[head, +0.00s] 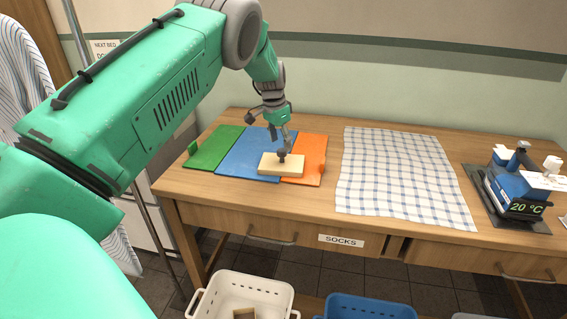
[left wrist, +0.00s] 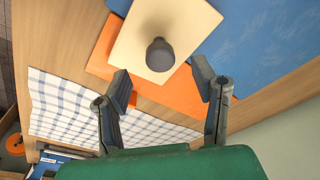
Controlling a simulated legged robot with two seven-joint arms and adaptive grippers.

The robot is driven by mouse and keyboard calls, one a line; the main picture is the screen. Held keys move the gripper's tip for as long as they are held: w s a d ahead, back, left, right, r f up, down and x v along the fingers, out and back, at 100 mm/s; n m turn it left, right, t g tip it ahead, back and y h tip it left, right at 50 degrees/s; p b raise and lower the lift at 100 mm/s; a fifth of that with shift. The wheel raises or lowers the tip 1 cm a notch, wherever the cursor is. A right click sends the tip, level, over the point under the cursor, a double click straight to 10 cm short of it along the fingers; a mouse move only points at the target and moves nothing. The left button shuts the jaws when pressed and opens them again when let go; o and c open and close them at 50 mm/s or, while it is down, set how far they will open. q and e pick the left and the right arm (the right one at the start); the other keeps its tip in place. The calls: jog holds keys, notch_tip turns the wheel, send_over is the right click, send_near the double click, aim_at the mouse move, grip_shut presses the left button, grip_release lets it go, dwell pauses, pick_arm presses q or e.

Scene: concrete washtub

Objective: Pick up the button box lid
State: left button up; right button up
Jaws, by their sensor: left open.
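The button box lid (head: 270,168) is a flat cream rectangle with a dark grey knob (head: 282,155). It lies across the blue and orange panels on the wooden table. The lid (left wrist: 185,20) also shows in the left wrist view, with its knob (left wrist: 160,54) near the top middle. My left gripper (head: 286,141) is above the lid, close to the knob. In the left wrist view its two fingers (left wrist: 163,88) are apart, with the knob showing just beyond the gap between them. Whether they touch it is not visible. My right gripper is not in view.
Green (head: 214,148), blue (head: 252,140) and orange (head: 312,160) panels lie side by side. A checked cloth (head: 395,175) lies to the right, then a blue device (head: 515,190) reading 20 °C. A white basket (head: 245,290) and a blue basket (head: 370,308) stand below the table's front.

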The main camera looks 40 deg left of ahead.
aim_at(282, 150)
pick_arm(q)
jog(key=f, duration=0.4)
jog(key=shift+w+a+f, duration=0.1)
jog(key=shift+w+f, duration=0.1)
jog(key=shift+w, duration=0.1)
jog(key=shift+a+f, duration=0.1)
jog(key=shift+f, duration=0.15)
jog(key=shift+r, duration=0.15)
jog(key=shift+c, duration=1.2)
jog(key=shift+d, duration=0.25)
grip_shut()
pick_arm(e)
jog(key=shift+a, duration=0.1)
